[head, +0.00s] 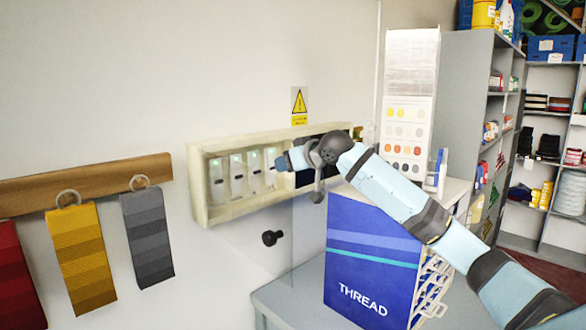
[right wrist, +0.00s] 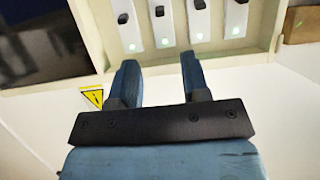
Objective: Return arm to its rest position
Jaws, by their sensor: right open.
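My right arm (head: 390,187) reaches in from the lower right in the head view. My right gripper (head: 282,163) is at the wall-mounted cream box (head: 203,208), in front of its row of white switch units (head: 236,178). In the right wrist view my right gripper (right wrist: 158,75) is open, with nothing between its two blue fingers. The fingertips point at the lower edge of the cream box (right wrist: 270,62), below the white units (right wrist: 200,18) with green lights. I cannot tell if they touch it. My left gripper is not in view.
A blue THREAD cabinet (head: 365,265) stands on a grey counter (head: 290,300) below my right arm. A black knob (head: 272,238) sticks out of the wall. Red, yellow (head: 77,255) and grey swatches (head: 147,238) hang at left from a wooden rail (head: 100,184). Shelves (head: 478,90) stand at right.

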